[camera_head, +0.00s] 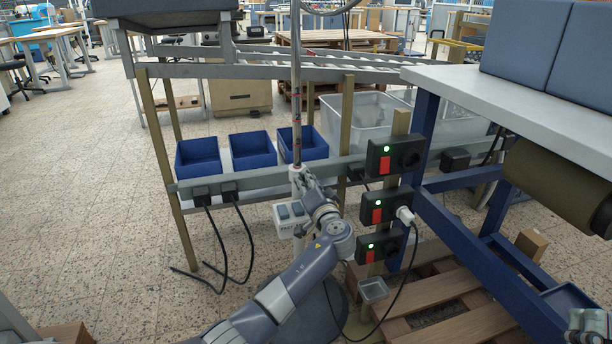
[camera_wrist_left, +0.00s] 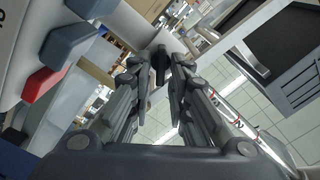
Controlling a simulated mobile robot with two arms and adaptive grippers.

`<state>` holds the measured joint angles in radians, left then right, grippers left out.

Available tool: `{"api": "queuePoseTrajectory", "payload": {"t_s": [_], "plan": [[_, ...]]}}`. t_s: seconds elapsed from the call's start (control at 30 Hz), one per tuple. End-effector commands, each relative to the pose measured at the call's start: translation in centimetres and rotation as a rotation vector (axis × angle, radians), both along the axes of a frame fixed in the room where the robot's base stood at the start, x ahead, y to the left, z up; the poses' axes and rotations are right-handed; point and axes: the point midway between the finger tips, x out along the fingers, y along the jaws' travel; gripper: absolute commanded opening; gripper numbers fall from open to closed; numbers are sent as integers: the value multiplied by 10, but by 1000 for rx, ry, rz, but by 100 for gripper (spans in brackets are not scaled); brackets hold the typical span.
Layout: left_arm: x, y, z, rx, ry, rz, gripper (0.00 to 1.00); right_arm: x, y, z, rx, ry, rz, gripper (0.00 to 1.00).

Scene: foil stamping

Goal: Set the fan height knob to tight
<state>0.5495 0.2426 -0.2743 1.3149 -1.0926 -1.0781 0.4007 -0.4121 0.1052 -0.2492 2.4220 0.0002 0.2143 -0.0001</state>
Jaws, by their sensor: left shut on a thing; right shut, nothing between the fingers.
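The fan's upright pole (camera_head: 296,90) rises through the head view, with part of the wire fan cage (camera_head: 330,8) at the top edge. My left gripper (camera_head: 303,180) reaches up to the pole just above the white control box (camera_head: 284,230). In the left wrist view my left gripper (camera_wrist_left: 161,75) is shut on the dark fan height knob (camera_wrist_left: 160,59). The knob's marking and exact setting cannot be read, and in the head view the gripper hides it. My right gripper (camera_head: 588,322) shows partly in the bottom right corner, shut and empty.
Black socket boxes with green lights and red switches (camera_head: 376,208) stand right of the fan, one with a white plug (camera_head: 405,214). Blue bins (camera_head: 250,150) line a rack behind. A blue-legged table (camera_head: 420,130) is at right. Cables hang near my left arm.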

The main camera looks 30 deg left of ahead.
Motion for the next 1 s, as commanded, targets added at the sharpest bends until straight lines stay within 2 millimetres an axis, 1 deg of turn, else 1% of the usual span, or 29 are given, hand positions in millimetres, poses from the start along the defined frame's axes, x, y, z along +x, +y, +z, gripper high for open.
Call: {"api": "queuePoseTrajectory", "payload": {"t_s": [0.03,0.1,0.2,0.3,0.5,0.7,1.0], "plan": [[0,-1,2,26,32,-1,0,8,1,-8,-20,70,-4,0],[1,-1,1,60,74,0,0,17,1,-24,-46,161,-9,0],[1,-1,0,103,122,-1,0,26,0,-46,-77,275,-15,0],[1,-1,-1,140,166,-1,0,31,-1,-65,-104,370,-21,0],[1,-2,-2,187,220,-1,0,35,-3,-91,-137,497,-28,0],[2,-2,-3,208,244,-1,0,36,-4,-102,-151,550,-31,0],[2,-2,-4,211,247,-2,0,36,-4,-104,-153,557,-31,0]]}}
